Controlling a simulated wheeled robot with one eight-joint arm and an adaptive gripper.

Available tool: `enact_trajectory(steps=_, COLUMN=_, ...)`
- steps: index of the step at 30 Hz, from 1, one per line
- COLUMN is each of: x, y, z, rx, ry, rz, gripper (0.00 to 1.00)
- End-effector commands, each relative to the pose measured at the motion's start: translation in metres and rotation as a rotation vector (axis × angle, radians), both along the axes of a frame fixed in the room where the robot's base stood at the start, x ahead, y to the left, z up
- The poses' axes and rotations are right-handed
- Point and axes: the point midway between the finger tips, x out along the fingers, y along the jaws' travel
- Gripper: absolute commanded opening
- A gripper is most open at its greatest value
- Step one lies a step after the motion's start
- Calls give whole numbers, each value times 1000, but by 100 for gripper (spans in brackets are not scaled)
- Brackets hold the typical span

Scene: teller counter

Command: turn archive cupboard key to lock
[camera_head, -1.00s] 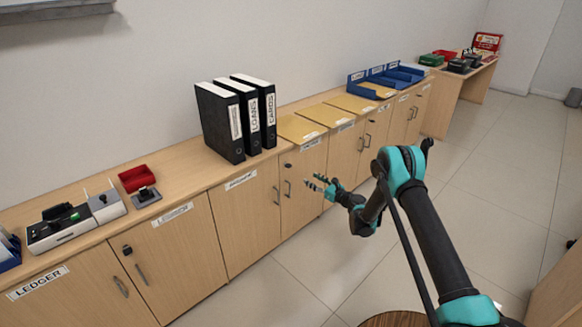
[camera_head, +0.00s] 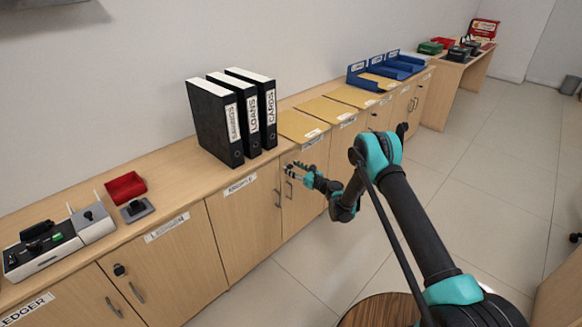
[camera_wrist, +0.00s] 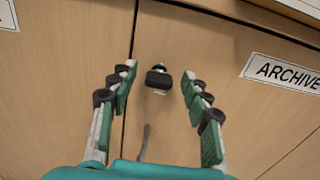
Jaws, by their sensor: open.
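The archive cupboard door (camera_wrist: 225,110) fills the right of the wrist view, with its ARCHIVE label (camera_wrist: 284,72) at upper right. The key (camera_wrist: 159,79), with a dark head, sticks out of a silvery lock near the door's left edge. My gripper (camera_wrist: 159,74) is open, and its two fingers stand on either side of the key, apart from it. In the head view my gripper (camera_head: 297,168) is in front of the cupboard door below the yellow folders, and it hides the key there. A door handle (camera_wrist: 145,142) shows below the key, partly hidden.
Black binders (camera_head: 232,115) stand on the counter left of the cupboard. Yellow folders (camera_head: 300,126) lie on the counter above it, with blue trays (camera_head: 385,70) farther along. Another cupboard with a dark key (camera_head: 119,269) is at lower left.

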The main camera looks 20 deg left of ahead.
Motion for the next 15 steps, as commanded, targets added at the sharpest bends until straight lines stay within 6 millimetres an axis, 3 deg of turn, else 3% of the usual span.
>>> enact_trajectory(steps=5, x=0, y=0, z=0, rx=0, ry=0, rz=0, gripper=46)
enact_trajectory(steps=15, x=0, y=0, z=0, rx=0, ry=0, rz=0, gripper=4)
